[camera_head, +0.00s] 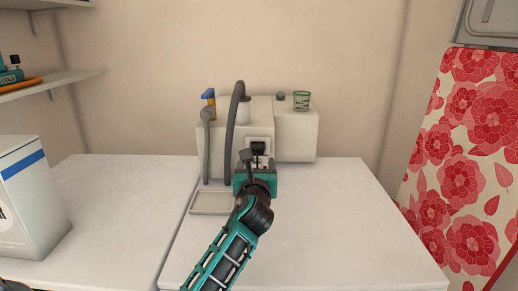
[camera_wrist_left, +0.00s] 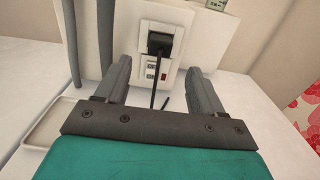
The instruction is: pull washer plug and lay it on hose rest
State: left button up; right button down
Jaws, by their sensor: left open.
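A black plug (camera_wrist_left: 159,42) sits in a white socket panel (camera_wrist_left: 152,72) on the front of a white block, and its black cord hangs down. In the head view the plug (camera_head: 258,147) shows just beyond my left gripper (camera_head: 258,161). My left gripper is open in front of the panel. In the left wrist view its fingers stand on either side of the plug and cord, apart from them. A shallow pale tray (camera_head: 212,202) lies on the counter left of the gripper; I cannot tell if it is the hose rest. My right gripper is not in view.
Dark grey hoses (camera_head: 233,130) rise left of the panel. A white box (camera_head: 30,195) is at far left. The counter (camera_head: 340,220) is clear at right.

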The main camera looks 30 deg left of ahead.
aim_at(257, 152)
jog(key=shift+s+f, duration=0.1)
pick_arm(q)
jog(key=b+x, duration=0.1)
jog(key=x, duration=0.1)
jog(key=b+x, duration=0.2)
jog(key=shift+w+a+f, duration=0.1)
jog(key=shift+w+f, duration=0.05)
jog(key=shift+f, duration=0.1)
jog(key=x, duration=0.3)
jog(key=shift+w+r, duration=0.1)
jog(key=shift+r, duration=0.2)
jog(key=shift+w+a, duration=0.35)
jog(key=shift+w, duration=0.25)
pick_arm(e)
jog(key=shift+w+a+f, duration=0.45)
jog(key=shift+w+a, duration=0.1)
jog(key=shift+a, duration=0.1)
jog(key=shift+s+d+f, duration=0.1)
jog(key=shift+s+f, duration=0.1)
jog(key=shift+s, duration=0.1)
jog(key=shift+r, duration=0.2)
pick_arm(q)
jog(key=shift+p, duration=0.45)
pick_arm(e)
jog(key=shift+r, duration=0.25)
